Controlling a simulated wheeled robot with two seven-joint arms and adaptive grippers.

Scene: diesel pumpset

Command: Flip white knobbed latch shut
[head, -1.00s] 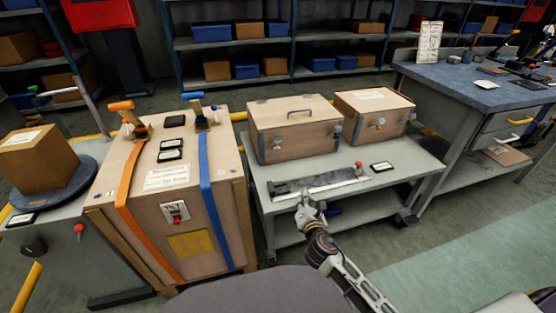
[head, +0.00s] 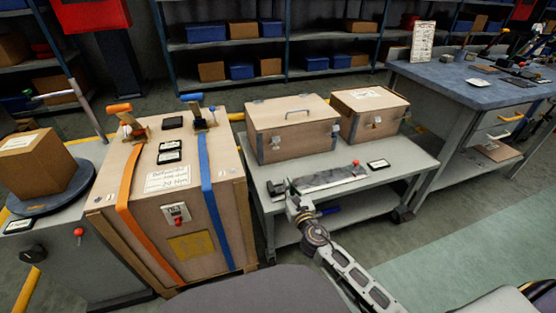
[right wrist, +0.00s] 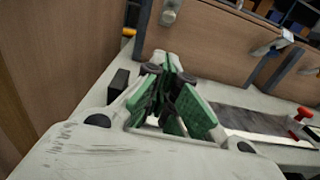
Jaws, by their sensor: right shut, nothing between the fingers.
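A wooden box (head: 292,130) on the grey table carries a small pale latch (head: 275,142) low on its front left and another (head: 336,129) near its front right corner. In the right wrist view a pale latch with a rounded knob (right wrist: 169,12) shows on the box front, beyond my fingers; a second metal latch (right wrist: 268,46) is farther right. Whether either is open or shut is too small to tell. My right gripper (head: 289,186) is shut and empty over the table's front left; its green-padded fingers (right wrist: 170,72) point toward the box, apart from the latch. My left gripper is out of view.
A flat metal rail (head: 330,179) with a red knob (right wrist: 301,113) lies on the grey table (head: 405,158), right of my gripper. A second wooden box (head: 370,112) stands behind right. A large strapped crate (head: 178,190) stands close on the left.

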